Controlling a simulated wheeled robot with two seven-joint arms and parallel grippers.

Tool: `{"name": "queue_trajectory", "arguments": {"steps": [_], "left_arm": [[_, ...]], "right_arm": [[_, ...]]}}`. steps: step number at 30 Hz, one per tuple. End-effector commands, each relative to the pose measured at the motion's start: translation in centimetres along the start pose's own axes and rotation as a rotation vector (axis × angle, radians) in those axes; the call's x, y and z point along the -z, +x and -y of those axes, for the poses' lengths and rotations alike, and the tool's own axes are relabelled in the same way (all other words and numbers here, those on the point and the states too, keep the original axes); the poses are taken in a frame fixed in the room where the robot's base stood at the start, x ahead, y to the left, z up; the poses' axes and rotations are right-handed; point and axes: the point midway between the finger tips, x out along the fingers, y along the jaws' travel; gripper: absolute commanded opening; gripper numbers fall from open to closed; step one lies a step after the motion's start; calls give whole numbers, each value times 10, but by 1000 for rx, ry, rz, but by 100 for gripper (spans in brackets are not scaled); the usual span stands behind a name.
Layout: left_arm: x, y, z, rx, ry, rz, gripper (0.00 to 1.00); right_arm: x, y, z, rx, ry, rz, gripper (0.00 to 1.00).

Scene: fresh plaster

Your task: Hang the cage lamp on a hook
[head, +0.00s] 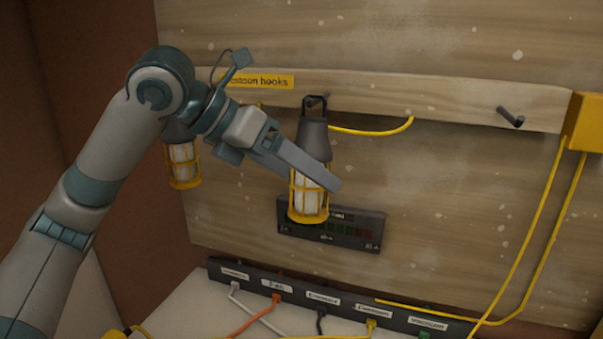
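The cage lamp (310,206) has a dark grey cap, a yellow wire cage and a pale bulb. It hangs upright in front of the wooden board. Its black top loop (315,102) is at a dark hook on the rail; I cannot tell whether the loop bears on the hook. My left gripper (318,178) reaches in from the left, with one finger across the front of the upper cage and the other behind it, shut on the lamp. A free hook (510,117) sticks out of the rail at the right. My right gripper is not in view.
A second cage lamp (183,165) hangs at the left, partly behind my arm. A yellow cable (375,131) droops along the rail (430,100). A dark panel (350,227) is behind the lamp. A labelled socket strip (345,308) with plugged cables lies below. A yellow box (585,122) is far right.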

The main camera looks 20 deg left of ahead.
Motion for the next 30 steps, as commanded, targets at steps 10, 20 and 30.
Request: {"name": "queue_trajectory", "arguments": {"steps": [10,20,30], "left_arm": [[1,0,0,1,0,-3,73],[1,-22,-1,-2,-1,0,73],[1,-85,-1,-2,0,3,73]], "right_arm": [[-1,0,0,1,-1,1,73],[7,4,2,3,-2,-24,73],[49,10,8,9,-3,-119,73]]}}
